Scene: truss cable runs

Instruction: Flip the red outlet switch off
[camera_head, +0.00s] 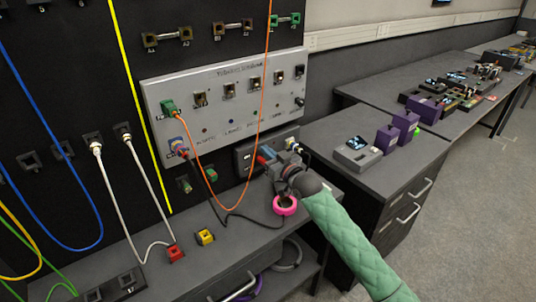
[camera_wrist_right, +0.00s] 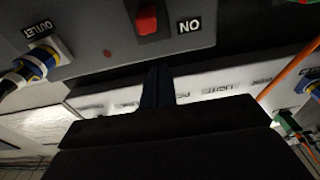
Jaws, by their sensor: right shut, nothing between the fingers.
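The red outlet switch (camera_wrist_right: 147,19) sits on a grey outlet box (camera_wrist_right: 95,30) at the top of the right wrist view, beside an "ON" label that appears upside down. In the head view the box (camera_head: 243,160) stands on the bench below the grey panel, and a bit of red shows beside my gripper. My right gripper (camera_wrist_right: 157,72) is shut and empty, its dark fingertips just below the switch in the wrist view. I cannot tell whether they touch it. My right gripper (camera_head: 270,155) partly hides the box in the head view. My left gripper is out of view.
A blue-and-yellow plug (camera_wrist_right: 40,60) is in the socket labelled "OUTLET". An orange cable (camera_head: 262,95) hangs across the grey panel (camera_head: 225,90). A pink tape roll (camera_head: 285,206), yellow block (camera_head: 205,237) and red block (camera_head: 175,254) lie on the bench.

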